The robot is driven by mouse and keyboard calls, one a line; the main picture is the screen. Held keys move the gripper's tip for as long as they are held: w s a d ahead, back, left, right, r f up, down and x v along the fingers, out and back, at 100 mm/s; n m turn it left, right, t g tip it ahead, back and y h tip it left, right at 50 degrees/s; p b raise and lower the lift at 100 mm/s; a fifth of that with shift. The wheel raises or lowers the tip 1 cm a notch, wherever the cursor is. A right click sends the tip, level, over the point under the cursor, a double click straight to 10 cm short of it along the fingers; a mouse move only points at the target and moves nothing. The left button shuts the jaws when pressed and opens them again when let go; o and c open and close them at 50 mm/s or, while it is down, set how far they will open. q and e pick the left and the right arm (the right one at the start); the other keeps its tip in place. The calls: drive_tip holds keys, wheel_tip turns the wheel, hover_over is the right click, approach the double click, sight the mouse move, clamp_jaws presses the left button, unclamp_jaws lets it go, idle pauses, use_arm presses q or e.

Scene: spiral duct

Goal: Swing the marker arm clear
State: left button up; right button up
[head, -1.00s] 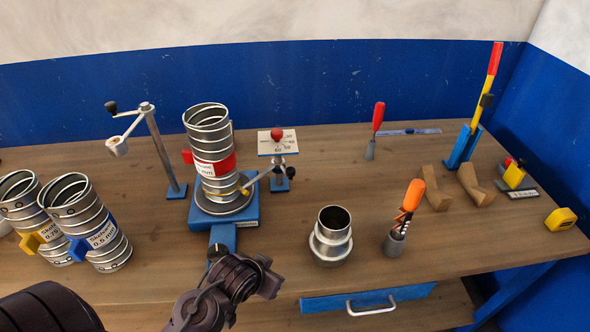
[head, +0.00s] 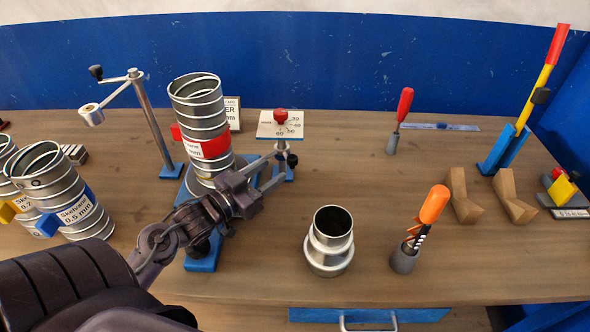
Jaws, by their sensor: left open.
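A ribbed metal duct (head: 205,122) with a red band stands upright on a blue base (head: 200,262). Right of it is a dial plate (head: 281,124) with a red knob on a post, and a small arm with a black knob (head: 292,160) at that post, probably the marker arm. My left gripper (head: 281,168) is open in front of the duct's lower right side, with its fingers close to this small arm. Whether they touch it I cannot tell. The gripper hides the small arm's end towards the duct. My right gripper is not in view.
A post with a crank arm and white roller (head: 91,115) stands at the left, behind two more ducts (head: 70,208). A metal collar (head: 330,243) and an orange-handled tool (head: 432,205) stand front right. Wooden blocks (head: 462,196) lie farther right. Bare tabletop lies between.

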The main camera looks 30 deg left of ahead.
sight(288, 162)
use_arm(q)
drive_tip(key=shift+w+d+f, duration=0.15)
drive_tip(key=shift+w+f, duration=0.25)
drive_tip(key=shift+w, duration=0.25)
drive_tip(key=p+x, duration=0.1)
drive_tip(key=x, duration=0.4)
drive_tip(key=shift+p, duration=0.3)
drive_tip(key=shift+x, duration=0.8)
drive_tip(key=shift+f, duration=0.15)
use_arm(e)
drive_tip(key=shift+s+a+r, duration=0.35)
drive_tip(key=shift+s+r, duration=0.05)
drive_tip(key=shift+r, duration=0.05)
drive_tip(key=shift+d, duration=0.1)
use_arm(q)
drive_tip(key=shift+c, duration=0.6)
clamp_jaws()
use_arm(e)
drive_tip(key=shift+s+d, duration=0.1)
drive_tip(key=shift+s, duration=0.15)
